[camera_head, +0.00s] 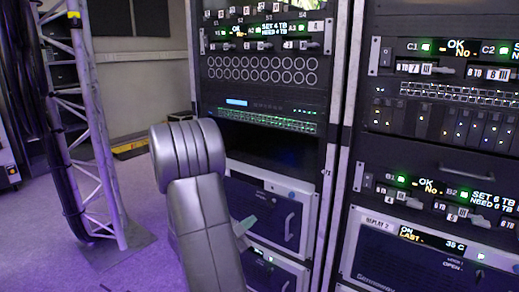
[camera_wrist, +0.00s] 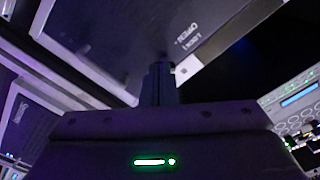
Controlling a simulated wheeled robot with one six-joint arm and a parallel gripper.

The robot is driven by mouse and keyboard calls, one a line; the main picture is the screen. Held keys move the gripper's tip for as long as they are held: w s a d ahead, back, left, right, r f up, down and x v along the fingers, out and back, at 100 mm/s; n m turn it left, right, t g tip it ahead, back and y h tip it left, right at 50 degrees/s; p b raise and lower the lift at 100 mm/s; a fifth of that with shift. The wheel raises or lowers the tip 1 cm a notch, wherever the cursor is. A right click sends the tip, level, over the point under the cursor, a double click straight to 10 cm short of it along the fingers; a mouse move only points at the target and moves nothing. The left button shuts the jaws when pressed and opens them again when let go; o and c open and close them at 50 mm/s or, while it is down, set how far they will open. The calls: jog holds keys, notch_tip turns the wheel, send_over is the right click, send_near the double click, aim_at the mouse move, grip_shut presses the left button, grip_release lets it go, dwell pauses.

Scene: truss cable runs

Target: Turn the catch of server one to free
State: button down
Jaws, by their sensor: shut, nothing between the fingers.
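In the wrist view my gripper (camera_wrist: 160,82) is shut and empty, its narrow fingers pointing at a dark server front (camera_wrist: 110,35). Printed lettering that seems to read LOCK 1 and OPEN (camera_wrist: 188,38) sits just above and right of the fingertips. The catch itself is not clear; the fingertips cover the place beside the lettering, and I cannot tell whether they touch it. I cannot read which server is number one there.
The left rack (camera_head: 335,120) holds switch panels above and a dark open bay. The right rack (camera_head: 350,190) stands close beside it, with a lit display unit (camera_head: 430,240) low down. A truss post (camera_head: 97,120) with thick black cables stands at left.

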jog(key=w+d+n+p, duration=0.2)
jog(key=w+d+n, duration=0.2)
jog(key=n, duration=0.4)
jog(key=shift+w+f, duration=0.2)
jog(key=shift+w, duration=0.25)
jog(key=shift+s+d+r+p, duration=0.15)
jog(key=shift+r+p, duration=0.45)
dwell(1.0)
jog(key=shift+s+d+f, duration=0.15)
jog(key=shift+s+d, duration=0.05)
jog(key=shift+d, duration=0.05)
dwell(0.5)
jog(key=shift+d+b, duration=0.1)
jog(key=shift+b, duration=0.2)
jog(key=shift+s+d, duration=0.25)
jog(key=shift+d, duration=0.1)
